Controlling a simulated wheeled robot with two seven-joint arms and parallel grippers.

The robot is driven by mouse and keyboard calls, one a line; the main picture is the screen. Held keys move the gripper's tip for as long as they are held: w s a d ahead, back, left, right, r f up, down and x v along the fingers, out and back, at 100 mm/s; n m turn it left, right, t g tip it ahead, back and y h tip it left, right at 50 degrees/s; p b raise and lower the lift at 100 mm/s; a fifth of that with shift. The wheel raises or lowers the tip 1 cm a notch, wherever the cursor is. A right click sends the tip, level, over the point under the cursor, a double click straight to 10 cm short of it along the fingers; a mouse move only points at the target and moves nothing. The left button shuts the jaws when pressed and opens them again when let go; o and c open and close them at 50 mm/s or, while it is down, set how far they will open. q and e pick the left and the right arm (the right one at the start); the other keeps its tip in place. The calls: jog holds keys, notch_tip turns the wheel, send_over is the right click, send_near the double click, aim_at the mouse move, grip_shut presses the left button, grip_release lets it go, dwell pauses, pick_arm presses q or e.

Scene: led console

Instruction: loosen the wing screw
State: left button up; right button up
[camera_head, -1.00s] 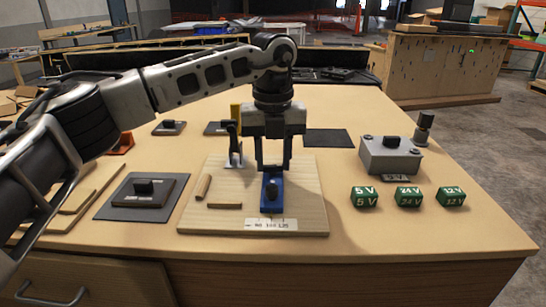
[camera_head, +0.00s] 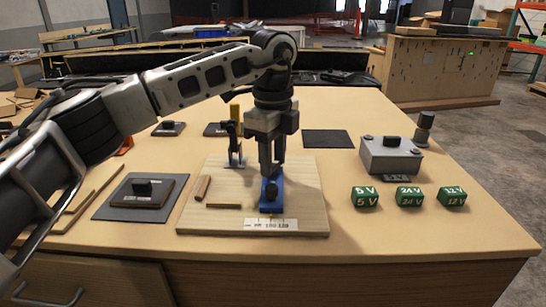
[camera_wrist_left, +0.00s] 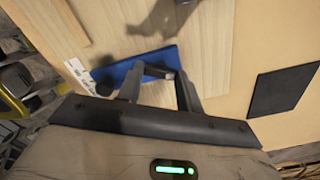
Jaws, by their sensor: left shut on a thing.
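The blue block (camera_head: 272,205) lies on the wooden board (camera_head: 305,208), with a black knob (camera_head: 269,191) at its front part. My left gripper (camera_head: 272,172) points straight down over the rear end of the block. In the left wrist view the two fingertips (camera_wrist_left: 162,70) meet the edge of the blue block (camera_wrist_left: 128,72), shut on a small part between them. This is most likely the wing screw, but the fingers hide its shape. My right gripper is in neither view.
A white label (camera_head: 270,225) sits on the board's front edge. A black-handled clamp (camera_head: 233,148) stands behind left, and two wooden pieces (camera_head: 201,188) lie beside the block. A grey box (camera_head: 390,157) and green voltage cubes (camera_head: 409,197) stand to the right. A dark mat (camera_head: 328,139) lies behind.

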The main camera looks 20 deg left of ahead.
pick_arm(q)
jog(key=n, duration=0.5)
jog(key=shift+s+f+n+b, duration=0.1)
jog(key=shift+f+n+b, duration=0.2)
jog(key=shift+f, duration=0.05)
dwell(0.3)
jog(key=o, duration=1)
jog(key=shift+r, duration=0.1)
